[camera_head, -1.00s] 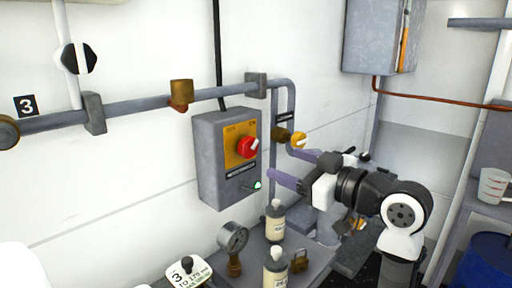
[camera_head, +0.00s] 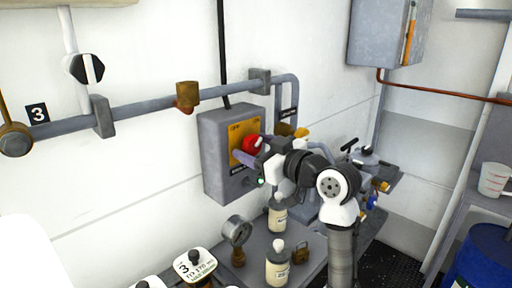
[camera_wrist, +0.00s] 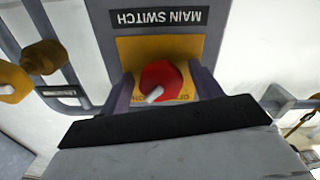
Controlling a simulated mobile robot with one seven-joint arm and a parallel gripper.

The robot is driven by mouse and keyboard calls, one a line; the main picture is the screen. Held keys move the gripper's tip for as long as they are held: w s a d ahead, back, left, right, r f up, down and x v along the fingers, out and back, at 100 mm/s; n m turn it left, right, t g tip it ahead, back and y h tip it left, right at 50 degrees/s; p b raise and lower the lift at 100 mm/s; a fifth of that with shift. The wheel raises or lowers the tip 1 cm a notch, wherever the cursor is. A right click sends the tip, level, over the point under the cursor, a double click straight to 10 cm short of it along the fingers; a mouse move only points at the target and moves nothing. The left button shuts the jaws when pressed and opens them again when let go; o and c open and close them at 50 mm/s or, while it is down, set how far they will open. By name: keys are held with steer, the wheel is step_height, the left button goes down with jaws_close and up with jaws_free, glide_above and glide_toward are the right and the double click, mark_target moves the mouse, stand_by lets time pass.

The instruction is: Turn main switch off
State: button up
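The main switch is a red round knob (camera_head: 251,144) with a white pointer, on a yellow plate on a grey wall box (camera_head: 213,160). In the wrist view the knob (camera_wrist: 161,82) appears below an upside-down MAIN SWITCH label (camera_wrist: 159,17), and its white pointer slants to the lower left. My gripper (camera_head: 254,158) is at the front of the box. In the wrist view my gripper (camera_wrist: 163,84) is open, with one purple finger on each side of the knob. Gaps show between fingers and knob. The lettering by the knob is partly hidden.
A green lamp (camera_head: 260,182) sits low on the box. A grey pipe (camera_head: 145,108) with a brass fitting (camera_head: 187,96) runs along the wall. A yellow knob (camera_head: 301,132) is right of the box. Below stand a gauge (camera_head: 239,230), white-capped bottles (camera_head: 277,266) and a padlock (camera_head: 300,252).

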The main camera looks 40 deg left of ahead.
steer(key=c, duration=0.9)
steer(key=shift+o, duration=0.2)
steer(key=shift+f+n+b, duration=0.1)
steer(key=shift+n+b, duration=0.2)
steer(key=shift+b, duration=0.3)
steer(key=n+b, duration=0.2)
steer(key=shift+f+b, duration=0.1)
steer(key=shift+b, duration=0.3)
steer(key=n+b, duration=0.2)
steer(key=b, duration=0.1)
steer(key=shift+w+n, duration=0.1)
steer(key=shift+n, duration=0.2)
steer(key=n+b, duration=0.1)
steer(key=n, duration=0.1)
steer(key=n+b, duration=0.3)
steer(key=n, duration=0.1)
steer(key=shift+r, duration=0.25)
steer(key=n+b, duration=0.1)
steer(key=n, duration=0.2)
steer(key=n+b, duration=0.1)
steer(key=n, duration=0.2)
steer(key=shift+r+n+b, duration=0.2)
steer(key=shift+n+b, duration=0.1)
steer(key=shift+b, duration=0.1)
